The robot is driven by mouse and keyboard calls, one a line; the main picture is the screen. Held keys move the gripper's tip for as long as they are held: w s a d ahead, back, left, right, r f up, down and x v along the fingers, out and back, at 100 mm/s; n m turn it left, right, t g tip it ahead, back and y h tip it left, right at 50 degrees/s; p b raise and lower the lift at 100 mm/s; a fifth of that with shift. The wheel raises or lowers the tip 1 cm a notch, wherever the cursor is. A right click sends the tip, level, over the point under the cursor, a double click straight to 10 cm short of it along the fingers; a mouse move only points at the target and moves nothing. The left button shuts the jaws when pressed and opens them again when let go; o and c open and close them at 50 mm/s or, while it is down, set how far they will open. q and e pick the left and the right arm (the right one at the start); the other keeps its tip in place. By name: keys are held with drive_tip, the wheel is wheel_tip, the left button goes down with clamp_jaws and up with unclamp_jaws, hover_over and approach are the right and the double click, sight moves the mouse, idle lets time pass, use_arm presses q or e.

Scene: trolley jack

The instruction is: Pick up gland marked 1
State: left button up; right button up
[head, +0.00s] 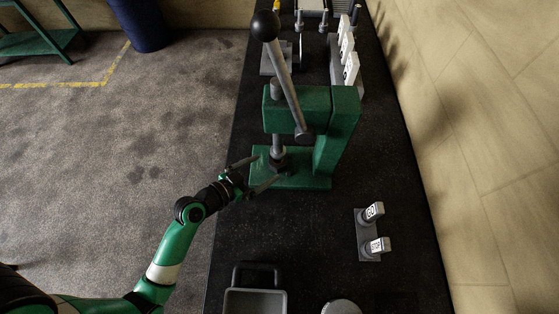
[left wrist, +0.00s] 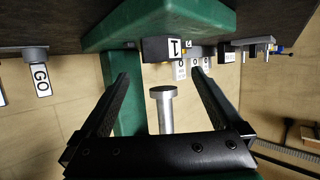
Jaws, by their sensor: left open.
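The gland marked 1 (left wrist: 175,46) is a dark block with a white label in the left wrist view, which is upside down. It sits on the green press base (head: 308,180), below the grey ram (left wrist: 163,110). In the head view the gland (head: 277,164) is small and partly hard to make out. My left gripper (head: 267,169) is open, its fingers pointing at the press from the left. In the left wrist view the gland shows just beyond and between the open fingertips (left wrist: 160,76), apart from them. My right gripper is not in view.
The press lever (head: 286,85) with a black ball leans above the base. A grey stand (head: 362,236) with two labelled tags is at the right. A grey tray (head: 255,302) is at the front. White tags (head: 351,68) stand behind the press. Bench between is clear.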

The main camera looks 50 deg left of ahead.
sight(274, 161)
use_arm(q)
drive_tip(key=x, duration=0.5)
drive_tip(key=shift+w+a+f, duration=0.15)
drive_tip(key=shift+w, duration=0.2)
clamp_jaws()
